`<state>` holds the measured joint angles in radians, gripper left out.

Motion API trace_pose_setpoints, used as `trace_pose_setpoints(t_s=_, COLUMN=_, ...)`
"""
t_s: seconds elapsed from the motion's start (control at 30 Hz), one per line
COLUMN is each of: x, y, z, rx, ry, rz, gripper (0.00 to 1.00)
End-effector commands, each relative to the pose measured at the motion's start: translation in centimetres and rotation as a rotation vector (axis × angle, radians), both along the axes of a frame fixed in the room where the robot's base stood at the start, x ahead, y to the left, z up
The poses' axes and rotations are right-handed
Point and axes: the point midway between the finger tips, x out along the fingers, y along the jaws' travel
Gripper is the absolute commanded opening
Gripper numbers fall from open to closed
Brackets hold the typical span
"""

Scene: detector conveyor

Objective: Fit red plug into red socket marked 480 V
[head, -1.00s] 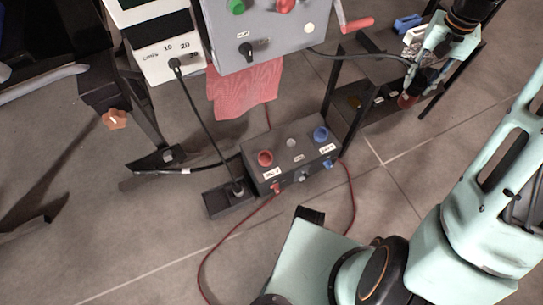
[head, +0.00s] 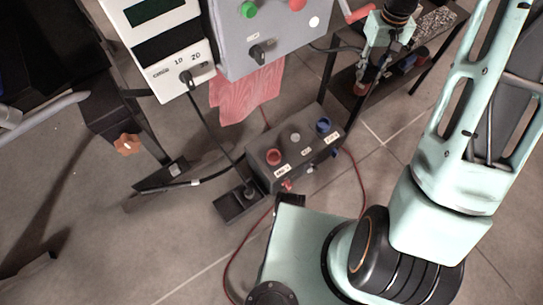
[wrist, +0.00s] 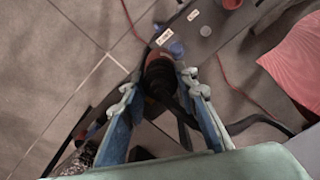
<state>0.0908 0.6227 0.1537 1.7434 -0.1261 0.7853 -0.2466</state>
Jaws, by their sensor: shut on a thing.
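My gripper (head: 364,76) is shut on the red plug (wrist: 158,62), seen between the two fingers in the wrist view. The plug has a dark ribbed rear end, and a black cable runs by it. The dark grey socket box (head: 262,172) stands low in the middle of the head view. Its top has a red socket (head: 273,157) at left, a grey one in the middle and a blue socket (head: 323,125) at right. White labels sit by them, too small to read. My gripper is to the right of the box, apart from it. The red socket also shows in the wrist view (wrist: 232,4).
A grey control panel (head: 285,45) and a white meter (head: 172,75) stand behind the box. A red cloth (head: 240,92) hangs below the panel. A low shelf (head: 440,22) with parts is at upper right. Red cables lie on the floor.

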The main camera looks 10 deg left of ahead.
Motion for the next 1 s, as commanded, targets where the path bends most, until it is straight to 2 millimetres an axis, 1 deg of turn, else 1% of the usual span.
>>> trace_pose_setpoints(t_s=0.03, x=-0.6, y=0.7, z=-1.9, rx=0.002, ry=0.009, rz=0.113, gripper=0.00)
trace_pose_setpoints(t_s=0.17, x=-1.7, y=2.5, z=-6.3, rx=0.004, ry=0.009, rz=0.451, gripper=0.00)
trace_pose_setpoints(t_s=0.27, x=-3.5, y=4.7, z=-9.9, rx=0.009, ry=0.010, rz=0.771, gripper=0.00)
trace_pose_setpoints(t_s=0.3, x=-4.5, y=5.6, z=-11.3, rx=0.009, ry=0.010, rz=0.908, gripper=0.00)
trace_pose_setpoints(t_s=0.37, x=-5.8, y=6.7, z=-12.9, rx=0.009, ry=0.008, rz=1.084, gripper=0.00)
trace_pose_setpoints(t_s=0.4, x=-6.8, y=7.5, z=-13.9, rx=0.010, ry=0.007, rz=1.192, gripper=0.00)
trace_pose_setpoints(t_s=0.47, x=-8.3, y=8.5, z=-15.1, rx=0.010, ry=0.006, rz=1.344, gripper=0.00)
trace_pose_setpoints(t_s=0.5, x=-9.4, y=9.1, z=-16.0, rx=0.011, ry=0.006, rz=1.438, gripper=0.00)
trace_pose_setpoints(t_s=0.57, x=-11.1, y=9.9, z=-17.0, rx=0.009, ry=0.008, rz=1.580, gripper=0.00)
trace_pose_setpoints(t_s=0.6, x=-12.4, y=10.5, z=-17.7, rx=0.009, ry=0.008, rz=1.675, gripper=0.00)
trace_pose_setpoints(t_s=0.7, x=-15.0, y=11.3, z=-18.9, rx=0.004, ry=0.007, rz=1.858, gripper=0.00)
trace_pose_setpoints(t_s=0.8, x=-16.8, y=11.7, z=-19.6, rx=0.003, ry=0.006, rz=1.975, gripper=0.00)
trace_pose_setpoints(t_s=1.0, x=-19.5, y=12.1, z=-20.5, rx=0.002, ry=0.009, rz=2.127, gripper=0.00)
